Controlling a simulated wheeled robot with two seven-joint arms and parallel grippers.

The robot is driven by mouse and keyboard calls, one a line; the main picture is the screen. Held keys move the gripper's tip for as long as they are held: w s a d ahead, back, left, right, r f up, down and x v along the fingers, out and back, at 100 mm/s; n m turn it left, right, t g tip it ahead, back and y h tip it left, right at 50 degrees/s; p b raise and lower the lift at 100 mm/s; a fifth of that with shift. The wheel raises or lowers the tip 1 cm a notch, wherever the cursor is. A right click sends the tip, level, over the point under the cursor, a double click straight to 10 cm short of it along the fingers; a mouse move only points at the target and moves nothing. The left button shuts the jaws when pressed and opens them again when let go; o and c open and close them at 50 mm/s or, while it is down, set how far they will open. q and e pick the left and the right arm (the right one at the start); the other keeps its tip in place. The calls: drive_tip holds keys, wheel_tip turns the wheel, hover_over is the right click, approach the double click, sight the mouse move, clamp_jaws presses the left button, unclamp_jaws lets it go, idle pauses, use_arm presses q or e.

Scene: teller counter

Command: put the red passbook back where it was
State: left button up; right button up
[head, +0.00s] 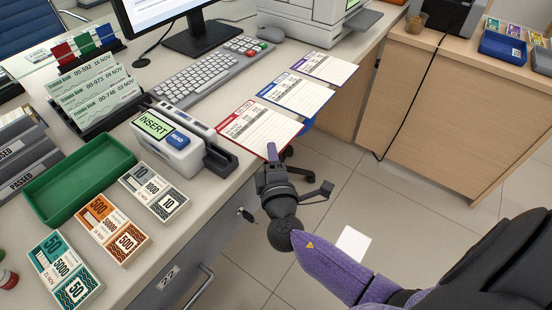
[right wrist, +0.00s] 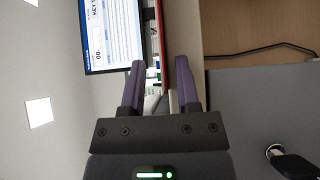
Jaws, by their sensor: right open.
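The red passbook (head: 260,125) lies open on the counter's front edge, left of a blue one and a purple one. Its near corner reaches over the edge. My right gripper (head: 271,150) is open at that near corner, with its fingers pointing toward the counter. I cannot tell whether it touches the passbook. In the right wrist view, the open fingers (right wrist: 160,75) stand on both sides of a thin red edge, seemingly the passbook seen edge-on. My left gripper is not in view.
The blue passbook (head: 297,94) and purple passbook (head: 325,66) lie along the edge. A passbook printer (head: 168,140) reading INSERT stands left of the red one. A keyboard (head: 205,76), green tray (head: 85,178) and banknote bundles (head: 112,228) crowd the counter. Floor (head: 330,185) shows in front.

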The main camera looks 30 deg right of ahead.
drive_tip(key=v, duration=1.1)
drive_tip(key=s+d+f+g+y, duration=0.1)
drive_tip(key=s+f+g, duration=0.2)
drive_tip(key=f, duration=0.4)
drive_tip(key=s+d+f+m+g+y, duration=0.1)
drive_tip(key=s+f+g, duration=0.15)
drive_tip(key=f, duration=0.35)
drive_tip(key=s+d+f+g+y, duration=0.1)
drive_tip(key=s+f+g, duration=0.2)
drive_tip(key=f, duration=0.4)
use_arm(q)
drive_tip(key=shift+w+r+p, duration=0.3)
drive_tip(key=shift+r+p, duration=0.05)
use_arm(e)
drive_tip(key=s+f+m+g+y, duration=0.1)
drive_tip(key=s+f+m+g, duration=0.2)
drive_tip(key=s, duration=0.6)
drive_tip(key=s+f+m+g+y, duration=0.1)
drive_tip(key=s+f+m+g, duration=0.2)
drive_tip(key=s, duration=0.6)
drive_tip(key=s+d+f+m+g+y, duration=0.1)
drive_tip(key=s+f+m+g, duration=0.2)
drive_tip(key=s+f, duration=0.3)
drive_tip(key=s, duration=0.3)
drive_tip(key=shift+f+m, duration=0.15)
drive_tip(key=shift+m, duration=0.15)
